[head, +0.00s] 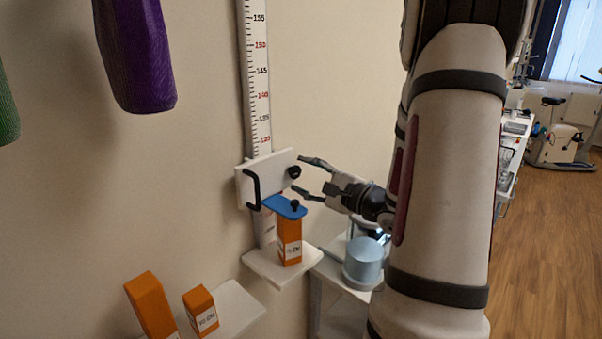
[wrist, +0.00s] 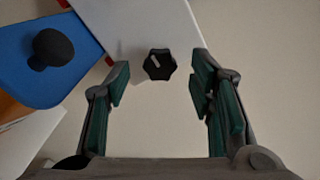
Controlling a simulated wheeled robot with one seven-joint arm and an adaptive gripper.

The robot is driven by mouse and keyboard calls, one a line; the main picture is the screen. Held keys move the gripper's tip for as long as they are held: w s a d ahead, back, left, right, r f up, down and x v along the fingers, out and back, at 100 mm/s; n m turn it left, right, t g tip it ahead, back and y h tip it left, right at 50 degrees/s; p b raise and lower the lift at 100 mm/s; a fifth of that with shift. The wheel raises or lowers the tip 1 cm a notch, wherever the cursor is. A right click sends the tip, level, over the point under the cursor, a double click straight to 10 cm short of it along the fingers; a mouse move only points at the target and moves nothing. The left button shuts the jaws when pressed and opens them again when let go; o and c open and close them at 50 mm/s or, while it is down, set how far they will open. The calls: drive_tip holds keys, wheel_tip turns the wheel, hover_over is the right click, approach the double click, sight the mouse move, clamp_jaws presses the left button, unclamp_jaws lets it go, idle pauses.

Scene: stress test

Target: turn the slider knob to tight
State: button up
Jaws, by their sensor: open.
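The slider knob (head: 294,172) is small and black, on the right side of a white slider block (head: 270,175) on the wall-mounted height scale (head: 258,80). In the wrist view the knob (wrist: 159,64) is lobed, with a light pointer line slanting to the upper left. I see no readable "tight" mark. My gripper (head: 306,178) is open at the right of the block, its fingers either side of the knob's line. In the wrist view the gripper (wrist: 158,85) has the knob between and slightly beyond its fingertips, apparently untouched.
A blue plate (head: 285,206) with a black ball knob (wrist: 53,47) juts below the block, above an orange box (head: 289,240) on a white shelf (head: 262,268). A black handle (head: 252,188) is on the block's left. A pale blue canister (head: 363,262) stands below my gripper.

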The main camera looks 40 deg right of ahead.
drive_tip(key=shift+w+a, duration=0.1)
drive_tip(key=shift+w, duration=1)
clamp_jaws()
